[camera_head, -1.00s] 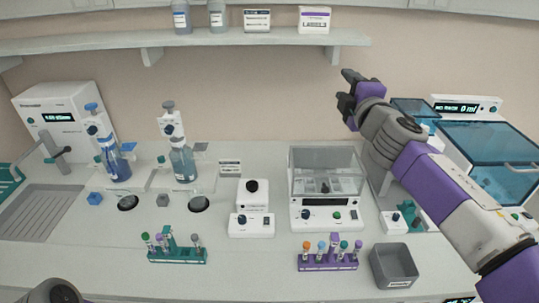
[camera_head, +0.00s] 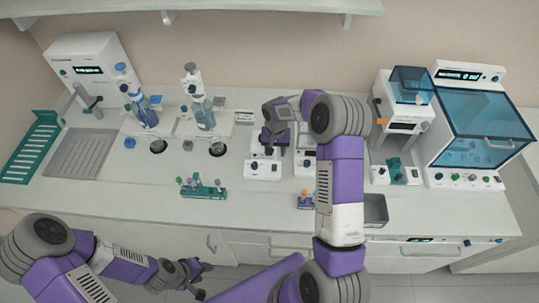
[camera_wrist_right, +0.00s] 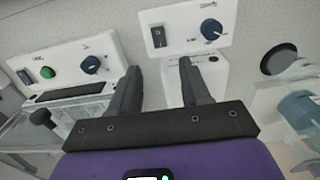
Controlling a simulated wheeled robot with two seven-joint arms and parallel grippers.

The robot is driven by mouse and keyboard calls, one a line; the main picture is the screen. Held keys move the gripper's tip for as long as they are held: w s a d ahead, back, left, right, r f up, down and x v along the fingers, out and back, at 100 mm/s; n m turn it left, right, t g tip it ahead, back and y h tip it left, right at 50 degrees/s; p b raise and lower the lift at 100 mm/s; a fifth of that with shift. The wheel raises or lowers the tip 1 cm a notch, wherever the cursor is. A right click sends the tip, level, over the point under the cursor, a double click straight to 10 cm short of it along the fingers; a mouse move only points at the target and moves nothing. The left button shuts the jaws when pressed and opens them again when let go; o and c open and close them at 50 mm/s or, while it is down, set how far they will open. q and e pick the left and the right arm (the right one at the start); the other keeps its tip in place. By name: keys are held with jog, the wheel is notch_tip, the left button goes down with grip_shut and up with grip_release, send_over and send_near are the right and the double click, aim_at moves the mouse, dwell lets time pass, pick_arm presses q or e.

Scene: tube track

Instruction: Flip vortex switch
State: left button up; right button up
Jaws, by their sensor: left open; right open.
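The vortex mixer (camera_head: 262,171) is a small white unit with a front control panel, partly hidden behind my right gripper in the head view. In the right wrist view its panel (camera_wrist_right: 183,45) carries a dark rocker switch (camera_wrist_right: 158,37) and a round dark blue knob (camera_wrist_right: 211,29). My right gripper (camera_head: 272,141) is open and empty over the mixer; in the right wrist view its fingertips (camera_wrist_right: 161,63) point towards the panel, with the switch just beyond the gap. Contact is not visible, nor is the switch's position clear. My left gripper (camera_head: 203,280) is open, low in front of the bench.
A clear-lidded unit (camera_head: 306,165) stands right of the mixer; its panel (camera_wrist_right: 70,68) shows in the wrist view. A teal tube rack (camera_head: 203,190), a purple rack (camera_head: 306,202) and a grey bin (camera_head: 375,211) lie near the front. Bottle dispensers (camera_head: 205,118) stand left.

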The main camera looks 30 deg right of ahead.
aim_at(274, 165)
notch_tip(274, 165, down, 7)
jog(key=shift+f+p, duration=0.2)
jog(key=shift+p, duration=0.2)
